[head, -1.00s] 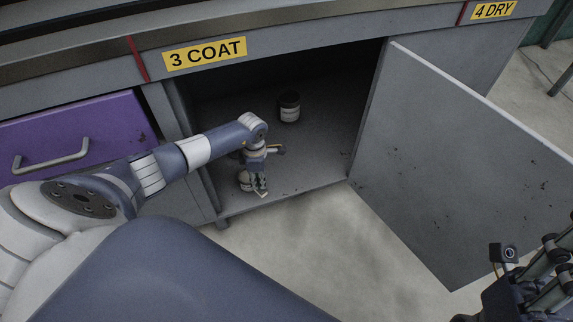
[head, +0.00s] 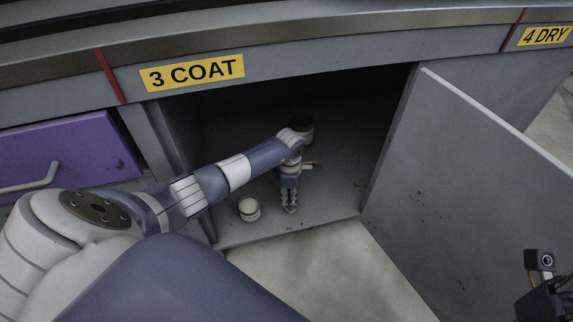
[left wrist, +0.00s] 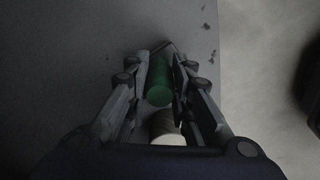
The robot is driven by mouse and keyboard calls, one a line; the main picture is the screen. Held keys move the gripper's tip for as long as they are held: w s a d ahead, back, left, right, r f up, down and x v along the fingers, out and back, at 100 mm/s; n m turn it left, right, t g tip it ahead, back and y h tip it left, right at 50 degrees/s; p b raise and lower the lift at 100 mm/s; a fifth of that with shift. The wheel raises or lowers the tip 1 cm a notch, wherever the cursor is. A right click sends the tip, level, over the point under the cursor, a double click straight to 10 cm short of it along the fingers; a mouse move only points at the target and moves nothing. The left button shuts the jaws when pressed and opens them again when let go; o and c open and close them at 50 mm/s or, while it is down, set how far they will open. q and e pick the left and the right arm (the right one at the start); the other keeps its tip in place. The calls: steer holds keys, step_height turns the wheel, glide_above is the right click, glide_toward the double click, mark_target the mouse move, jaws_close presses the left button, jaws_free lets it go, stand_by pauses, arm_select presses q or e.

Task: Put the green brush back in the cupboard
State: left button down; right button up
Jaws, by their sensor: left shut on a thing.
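The green brush (left wrist: 159,82) shows in the left wrist view as a green cylinder between the fingers of my left gripper (left wrist: 163,70), which is shut on it. A ribbed cream piece (left wrist: 166,127) lies nearer the palm; I cannot tell whether it belongs to the brush. In the head view my left gripper (head: 291,209) points down inside the open cupboard (head: 338,205), near its front edge. No green shows there. Only part of my right gripper's housing and its camera show at the lower right; its fingertips are hidden.
A small pale jar (head: 249,209) stands on the cupboard floor left of my left gripper. A dark-lidded jar (head: 301,127) is farther back, partly behind my wrist. The grey door (head: 470,190) stands open at right. A purple drawer (head: 60,155) is at left.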

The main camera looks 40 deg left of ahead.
arm_select(q)
steer(key=shift+f, duration=0.1)
steer(key=shift+f, duration=0.2)
steer(key=c, duration=1.4)
jaws_free()
steer(key=shift+r, duration=0.1)
